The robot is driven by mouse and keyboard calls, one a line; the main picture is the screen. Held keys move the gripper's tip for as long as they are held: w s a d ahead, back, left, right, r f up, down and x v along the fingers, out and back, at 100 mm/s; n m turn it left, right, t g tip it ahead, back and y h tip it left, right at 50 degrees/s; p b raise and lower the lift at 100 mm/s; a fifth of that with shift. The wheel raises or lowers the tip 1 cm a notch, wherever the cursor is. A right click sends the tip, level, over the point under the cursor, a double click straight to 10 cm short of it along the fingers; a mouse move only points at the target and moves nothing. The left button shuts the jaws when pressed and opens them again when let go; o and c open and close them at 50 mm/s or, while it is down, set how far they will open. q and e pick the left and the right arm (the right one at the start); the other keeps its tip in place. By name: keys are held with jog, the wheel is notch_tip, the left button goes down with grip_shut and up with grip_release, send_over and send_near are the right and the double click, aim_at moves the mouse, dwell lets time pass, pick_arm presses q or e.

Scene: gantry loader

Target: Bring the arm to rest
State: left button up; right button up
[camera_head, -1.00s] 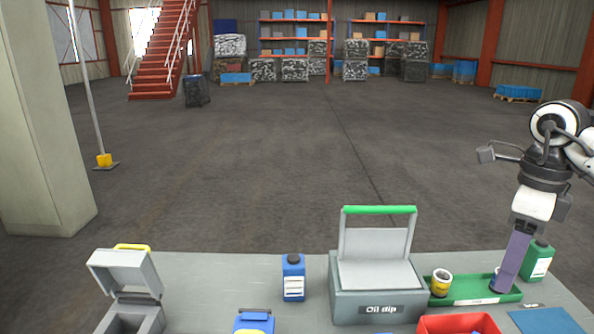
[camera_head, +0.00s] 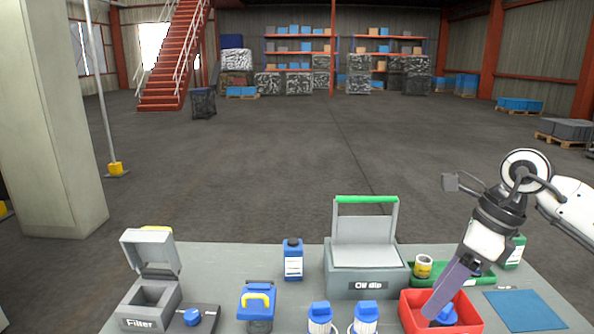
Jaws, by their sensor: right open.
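My right arm comes in from the right, and my right gripper (camera_head: 436,307) points down and to the left with its purple fingers over the red bin (camera_head: 472,325). A blue-topped item (camera_head: 447,316) shows in that bin, right beside the fingertips. The jaws are open; I cannot tell whether they touch the item. The fingers hide part of the bin. My left gripper is not in view.
Beyond lies bare floor.

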jog(key=s+a+r+y, duration=0.15)
jog(key=a+y, duration=0.65)
jog(key=a, duration=1.2)
jog(key=a+r+m+t+y, duration=0.6)
jog(key=r+m+t+y, duration=0.1)
jog(key=r+m+t, duration=0.35)
jog(key=w+d+f+m+t+h, duration=0.2)
jog(key=d+f+m+t+h, duration=0.25)
jog(key=m, duration=0.55)
jog(key=w+d+f+m+t+h, duration=0.15)
jog(key=d+m+t+h, duration=0.25)
jog(key=d+m+h, duration=0.4)
jog(key=s+d+f+m+g+h, duration=0.2)
jog(key=d+f+m+g+h, duration=0.25)
jog(key=f+m, duration=0.55)
jog(key=s+d+f+m+g+h, duration=0.25)
jog(key=s+f+g, duration=0.35)
jog(key=s+f, duration=0.6)
jog(key=s+f+m+g+y, duration=0.1)
jog(key=s+f+g, duration=0.25)
jog(key=s, duration=0.35)
jog(key=s+f+m+g, duration=0.2)
jog(key=s+f+g, duration=0.1)
jog(key=s+f, duration=0.3)
jog(key=w+a+f+t+y, duration=0.2)
jog(key=a+f+t, duration=0.3)
jog(key=f, duration=0.6)
jog(key=shift+w+a+f+n, duration=0.25)
jog(key=shift+w+f+n, duration=0.05)
jog(key=shift+w, duration=0.35)
